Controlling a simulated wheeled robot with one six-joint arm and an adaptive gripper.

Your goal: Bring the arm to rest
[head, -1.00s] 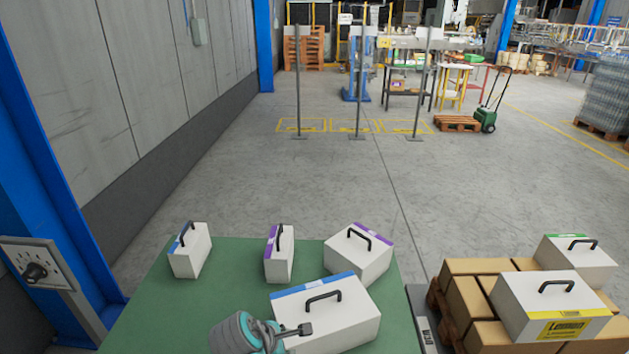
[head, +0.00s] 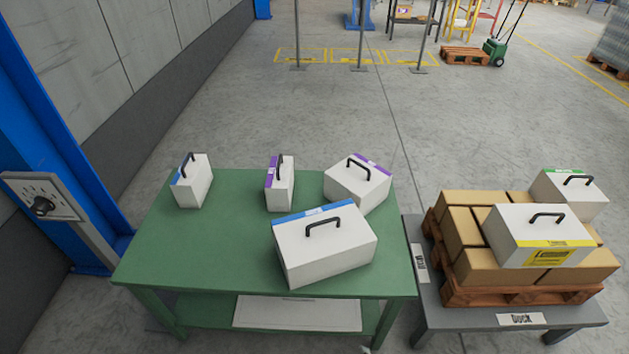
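My gripper and arm do not show in the head view now. Several white cases with black handles stand on a green table (head: 200,250). A small blue-striped case (head: 194,186) is at the left, and a narrow purple-striped case (head: 283,188) is in the middle. Another purple-striped case (head: 350,188) is at the back right. A large blue-striped case (head: 330,258) stands in front of it.
Right of the green table, a grey table (head: 450,318) bears a wooden pallet (head: 480,297) with brown boxes (head: 462,226). A yellow-labelled case (head: 520,225) and a green-striped case (head: 575,202) sit on top. Open floor lies beyond; a blue column (head: 50,130) stands left.

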